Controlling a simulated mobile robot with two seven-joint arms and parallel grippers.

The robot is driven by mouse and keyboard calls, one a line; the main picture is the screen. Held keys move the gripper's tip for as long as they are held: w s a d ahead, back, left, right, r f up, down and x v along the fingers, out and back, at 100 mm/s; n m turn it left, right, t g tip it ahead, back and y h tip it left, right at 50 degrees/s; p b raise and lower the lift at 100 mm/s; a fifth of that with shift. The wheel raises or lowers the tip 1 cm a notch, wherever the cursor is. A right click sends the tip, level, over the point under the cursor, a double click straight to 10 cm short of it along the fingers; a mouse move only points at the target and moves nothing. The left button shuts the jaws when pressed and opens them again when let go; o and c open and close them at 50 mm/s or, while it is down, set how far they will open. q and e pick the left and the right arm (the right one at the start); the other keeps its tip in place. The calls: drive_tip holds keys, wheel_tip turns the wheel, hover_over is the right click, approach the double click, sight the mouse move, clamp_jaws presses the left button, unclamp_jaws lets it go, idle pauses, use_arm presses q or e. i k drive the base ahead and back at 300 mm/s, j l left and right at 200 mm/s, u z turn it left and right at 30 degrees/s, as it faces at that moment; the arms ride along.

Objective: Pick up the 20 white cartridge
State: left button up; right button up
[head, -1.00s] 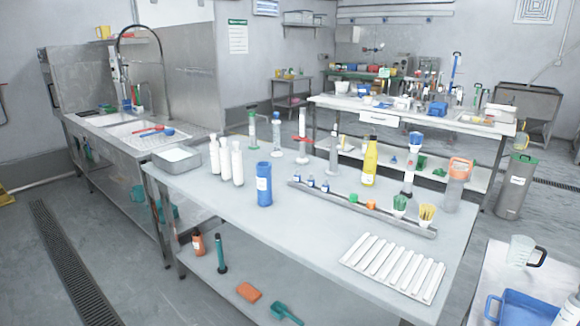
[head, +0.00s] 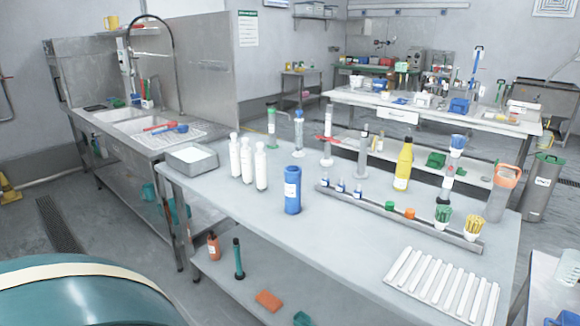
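Three white cartridges stand upright in a row on the left part of the steel table (head: 345,237): a left one (head: 234,157), a middle one (head: 247,163) and a right one (head: 261,169). They are slim with narrow tops and stand close together. No number can be read on any of them, so I cannot tell which is the 20. Neither of my grippers is in view.
A blue container (head: 292,193) stands right of the cartridges. A metal tray (head: 191,160) sits to their left. A metal rail (head: 400,218) and a white ribbed rack (head: 443,286) lie to the right. A large teal rounded shape (head: 75,300) fills the lower left.

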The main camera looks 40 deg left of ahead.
sight(260, 157)
drive_tip(key=j+z, duration=0.25)
drive_tip(key=j, duration=0.25)
drive_tip(key=j+z, duration=0.3)
drive_tip(key=j, duration=0.2)
drive_tip(key=k+j+z, duration=0.1)
drive_tip(key=j, duration=0.25)
drive_tip(key=j+z, duration=0.1)
drive_tip(key=j, duration=0.25)
drive_tip(key=k+j+z, duration=0.1)
drive_tip(key=j, duration=0.25)
drive_tip(key=k+j, duration=0.1)
drive_tip(key=j, duration=0.25)
drive_tip(key=k+j, duration=0.15)
drive_tip(key=j, duration=0.2)
drive_tip(key=k+j, duration=0.1)
drive_tip(key=j, duration=0.2)
